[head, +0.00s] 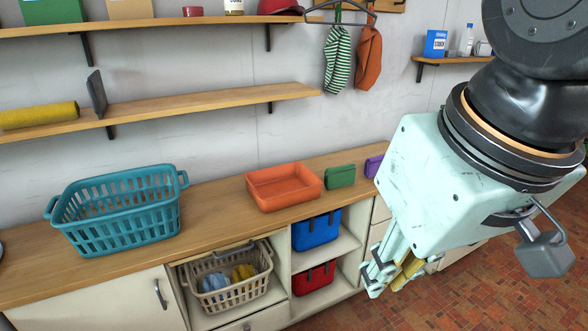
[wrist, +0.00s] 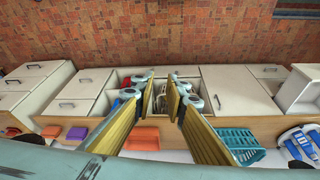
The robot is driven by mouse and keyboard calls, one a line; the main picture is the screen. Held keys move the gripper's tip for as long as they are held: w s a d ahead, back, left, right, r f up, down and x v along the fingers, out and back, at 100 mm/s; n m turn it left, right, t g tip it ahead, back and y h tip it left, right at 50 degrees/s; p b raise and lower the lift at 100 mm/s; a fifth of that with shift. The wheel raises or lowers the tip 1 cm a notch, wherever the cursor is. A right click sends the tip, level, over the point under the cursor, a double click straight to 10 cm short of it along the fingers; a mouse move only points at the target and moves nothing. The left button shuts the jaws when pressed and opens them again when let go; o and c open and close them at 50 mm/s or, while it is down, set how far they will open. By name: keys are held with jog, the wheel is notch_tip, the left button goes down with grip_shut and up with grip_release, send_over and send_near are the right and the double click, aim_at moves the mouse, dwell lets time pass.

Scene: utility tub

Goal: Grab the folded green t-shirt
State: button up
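The folded green t-shirt (head: 341,176) lies on the wooden counter, just right of the orange tray (head: 284,187), with a folded purple item (head: 374,165) to its right.
A teal basket (head: 118,213) stands on the counter at the left. Below, a beige basket (head: 229,280) with cloths and blue (head: 316,229) and red (head: 313,278) bins fill open compartments. Wall shelves and hanging socks (head: 338,58) are above. Brick floor (head: 500,285) is clear.

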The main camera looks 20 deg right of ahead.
jog(key=shift+o, duration=0.2)
jog(key=o, duration=3)
